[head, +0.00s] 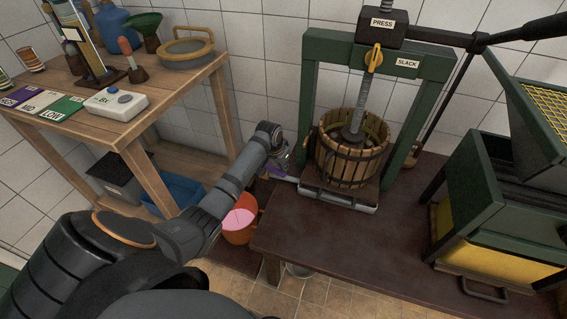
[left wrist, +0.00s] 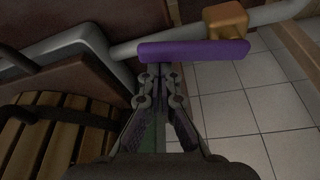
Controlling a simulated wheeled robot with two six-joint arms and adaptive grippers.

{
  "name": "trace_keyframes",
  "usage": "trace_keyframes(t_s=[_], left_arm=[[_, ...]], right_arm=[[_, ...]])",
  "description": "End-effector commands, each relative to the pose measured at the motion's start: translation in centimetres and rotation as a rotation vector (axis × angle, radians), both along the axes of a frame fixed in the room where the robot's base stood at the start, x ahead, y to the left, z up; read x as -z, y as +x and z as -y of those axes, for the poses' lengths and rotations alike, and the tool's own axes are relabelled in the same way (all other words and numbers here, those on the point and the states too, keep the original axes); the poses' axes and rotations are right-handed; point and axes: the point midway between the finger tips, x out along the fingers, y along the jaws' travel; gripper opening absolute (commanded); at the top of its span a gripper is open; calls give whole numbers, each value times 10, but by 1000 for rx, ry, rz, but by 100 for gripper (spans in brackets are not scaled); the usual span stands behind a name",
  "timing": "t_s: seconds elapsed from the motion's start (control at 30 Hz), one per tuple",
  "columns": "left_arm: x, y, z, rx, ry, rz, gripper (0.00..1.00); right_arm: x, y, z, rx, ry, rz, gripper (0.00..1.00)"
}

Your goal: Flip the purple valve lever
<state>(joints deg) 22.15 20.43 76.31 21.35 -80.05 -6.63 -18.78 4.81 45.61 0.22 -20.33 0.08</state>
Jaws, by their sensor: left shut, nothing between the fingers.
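The purple valve lever (left wrist: 195,50) lies across the upper middle of the left wrist view, beside a grey pipe with a brass-coloured block (left wrist: 226,18). In the head view, a small purple strip of the lever (head: 276,172) shows by the press's left foot, partly hidden by my arm. My left gripper (left wrist: 158,70) is shut and empty, its fingertips right at the lever's near edge. I cannot tell whether they touch it. In the head view, the left gripper (head: 283,160) is beside the press basket. My right gripper is not in view.
The slatted press basket (head: 350,160) stands in a green frame (head: 312,90) on a dark table (head: 330,235). An orange bucket (head: 238,232) with pink contents is below the lever. A wooden bench (head: 150,125) is at left, a green and yellow machine (head: 500,215) at right.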

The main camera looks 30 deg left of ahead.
Motion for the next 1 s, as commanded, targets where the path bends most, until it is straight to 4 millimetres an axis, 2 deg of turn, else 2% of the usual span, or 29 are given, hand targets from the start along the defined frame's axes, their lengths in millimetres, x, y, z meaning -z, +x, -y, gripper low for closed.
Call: trace_keyframes(t_s=[0.2, 0.4, 0.6, 1.0], left_arm=[[-8, -13, 1, 138, 0, -5, 0], [-6, -28, 0, 326, 0, -4, 0], [-3, -42, -4, 515, 0, -3, 0], [1, -67, -18, 895, -1, -2, 0]], right_arm=[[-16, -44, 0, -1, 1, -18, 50], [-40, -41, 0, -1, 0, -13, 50], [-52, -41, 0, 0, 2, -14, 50], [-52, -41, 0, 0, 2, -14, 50]])
